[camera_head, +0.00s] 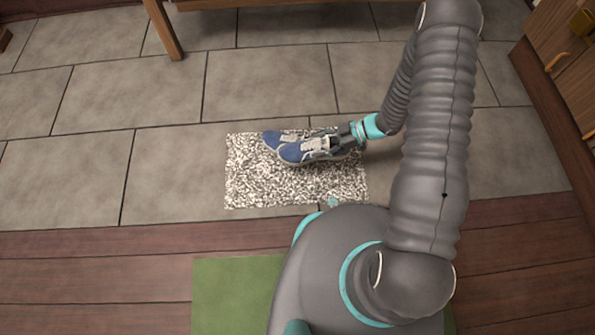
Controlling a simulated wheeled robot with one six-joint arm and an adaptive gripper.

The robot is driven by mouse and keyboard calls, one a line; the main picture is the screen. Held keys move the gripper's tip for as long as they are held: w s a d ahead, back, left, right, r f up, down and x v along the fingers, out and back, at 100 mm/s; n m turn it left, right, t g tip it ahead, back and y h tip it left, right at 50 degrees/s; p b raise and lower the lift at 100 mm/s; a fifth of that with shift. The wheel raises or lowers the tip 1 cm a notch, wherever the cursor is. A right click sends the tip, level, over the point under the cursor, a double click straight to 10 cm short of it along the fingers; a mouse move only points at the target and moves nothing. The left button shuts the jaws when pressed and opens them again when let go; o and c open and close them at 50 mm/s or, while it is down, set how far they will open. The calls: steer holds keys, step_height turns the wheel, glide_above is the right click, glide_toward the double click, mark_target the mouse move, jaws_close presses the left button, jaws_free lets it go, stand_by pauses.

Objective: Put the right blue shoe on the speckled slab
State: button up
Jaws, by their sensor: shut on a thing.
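The speckled slab (250,185) is a black-and-white mat-like rectangle on the grey tile floor. Two blue shoes with grey laces and pale soles are over its far part, side by side, toes to the left. The nearer blue shoe (292,154) overlaps the farther blue shoe (272,137) in the picture. My gripper (335,144) comes in from the right and is shut on the nearer shoe toward its heel end. The fingers hide part of both heels. I cannot tell whether the held shoe touches the slab or is slightly above it.
A brown wooden step edge (150,240) runs along the near side of the tiles, with a green mat (225,290) below. A wooden table leg (165,30) stands at the back. A wooden cabinet (565,60) is at the right. Tiles left of the slab are clear.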

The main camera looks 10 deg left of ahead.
steer(key=s+a+f, duration=0.1)
steer(key=s, duration=0.1)
steer(key=s+a+f, duration=0.2)
steer(key=s, duration=0.1)
steer(key=s+a+f+b, duration=0.1)
steer(key=s+a+f, duration=0.1)
steer(key=shift+s+a+f, duration=0.15)
steer(key=shift+a+f, duration=0.05)
steer(key=shift+f, duration=0.05)
steer(key=shift+f+b, duration=0.55)
steer(key=shift+f, duration=1.45)
steer(key=shift+f, duration=0.15)
steer(key=o, duration=1.5)
